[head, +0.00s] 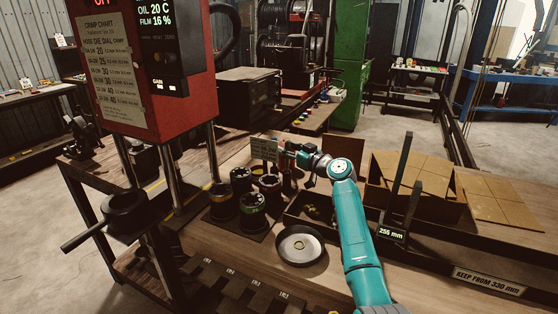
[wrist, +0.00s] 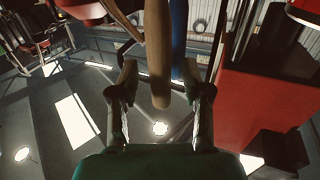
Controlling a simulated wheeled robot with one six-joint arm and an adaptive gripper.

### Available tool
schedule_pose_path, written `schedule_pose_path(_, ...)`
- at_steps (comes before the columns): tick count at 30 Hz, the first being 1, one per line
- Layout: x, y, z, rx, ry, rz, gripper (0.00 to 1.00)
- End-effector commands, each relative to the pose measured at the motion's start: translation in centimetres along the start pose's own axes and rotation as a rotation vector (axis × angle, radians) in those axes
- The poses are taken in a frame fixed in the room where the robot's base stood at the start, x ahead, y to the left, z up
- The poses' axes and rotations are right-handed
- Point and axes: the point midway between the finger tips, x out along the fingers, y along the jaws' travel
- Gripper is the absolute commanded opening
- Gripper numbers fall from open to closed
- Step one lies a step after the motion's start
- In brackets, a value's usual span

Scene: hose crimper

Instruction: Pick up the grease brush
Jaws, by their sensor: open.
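My gripper (head: 284,154) is at the end of the teal arm, above the bench behind the dark die cups. In the wrist view my gripper (wrist: 160,80) is open, with one finger on each side. A brown, rounded handle (wrist: 158,60) reaches down between the fingers, with a gap to each. It may be the grease brush, but its bristles do not show. A blue handle (wrist: 179,42) is just to its right, partly behind the right finger. In the head view I cannot make out the brush near my gripper.
The red crimper (head: 165,110) stands on the left, with several dark die cups (head: 252,208) beside it. A round metal dish (head: 300,245) lies in front. A cardboard box (head: 410,190) and an upright gauge marked 255 mm (head: 391,234) are right of my arm.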

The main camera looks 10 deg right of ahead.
Motion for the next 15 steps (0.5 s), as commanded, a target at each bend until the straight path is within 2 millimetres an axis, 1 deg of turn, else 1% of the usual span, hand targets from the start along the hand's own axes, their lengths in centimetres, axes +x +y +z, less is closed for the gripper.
schedule_pose_path(5, -0.03, 0.09, -0.03, -0.001, 0.001, 0.001, 0.48)
schedule_pose_path(6, -0.03, 0.09, -0.03, -0.001, 0.0, 0.001, 0.46)
schedule_pose_path(8, -0.02, 0.07, -0.02, 0.0, 0.0, 0.001, 0.31)
schedule_pose_path(9, -0.02, 0.07, -0.02, -0.001, 0.0, 0.001, 0.21)
schedule_pose_path(11, -0.02, 0.07, -0.02, -0.001, 0.0, 0.001, 0.06)
schedule_pose_path(12, -0.02, 0.07, -0.02, 0.0, 0.0, 0.001, 0.0)
schedule_pose_path(15, -0.02, 0.06, -0.04, -0.001, 0.001, 0.001, 0.0)
